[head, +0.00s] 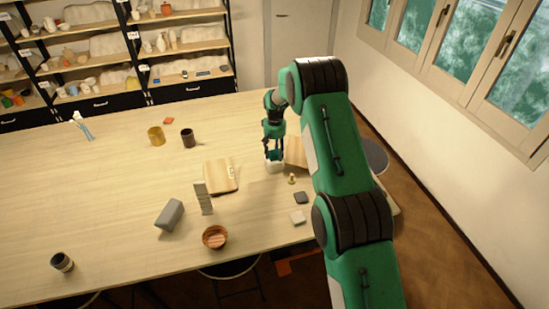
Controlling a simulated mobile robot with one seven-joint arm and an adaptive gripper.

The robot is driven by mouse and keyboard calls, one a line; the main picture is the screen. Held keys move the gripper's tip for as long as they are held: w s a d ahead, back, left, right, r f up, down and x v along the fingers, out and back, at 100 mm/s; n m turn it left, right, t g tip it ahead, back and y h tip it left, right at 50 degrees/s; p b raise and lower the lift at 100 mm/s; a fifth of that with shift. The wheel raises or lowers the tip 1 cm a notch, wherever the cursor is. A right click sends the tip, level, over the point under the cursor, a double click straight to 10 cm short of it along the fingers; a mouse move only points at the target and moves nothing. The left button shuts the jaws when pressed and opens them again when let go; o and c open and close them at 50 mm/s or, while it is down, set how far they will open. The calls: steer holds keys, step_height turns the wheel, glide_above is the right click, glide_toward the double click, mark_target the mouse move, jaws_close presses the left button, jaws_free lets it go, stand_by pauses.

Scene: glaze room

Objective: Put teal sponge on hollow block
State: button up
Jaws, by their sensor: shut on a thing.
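My gripper (274,153) points down over the right part of the table, shut on the teal sponge (275,156). The sponge is small here and partly covered by the fingers. Directly below it is a small whitish block (274,168), which looks like the hollow block; its opening cannot be made out. The sponge is at or just above the block's top; I cannot tell whether they touch.
A wooden board (221,176) lies left of the block, and another (295,151) is partly behind my arm. A small brass-coloured object (291,179), a dark tile (301,197) and a pale tile (298,217) lie nearer. The table's left side has free room.

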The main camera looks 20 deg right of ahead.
mark_target(274, 157)
steer(key=shift+w, duration=0.3)
steer(key=shift+f+p, duration=0.45)
steer(key=shift+f, duration=1.35)
steer(key=shift+f, duration=0.15)
steer(key=o, duration=0.9)
steer(key=shift+r, duration=0.2)
steer(key=shift+r+b, duration=0.95)
steer(key=shift+r, duration=5.05)
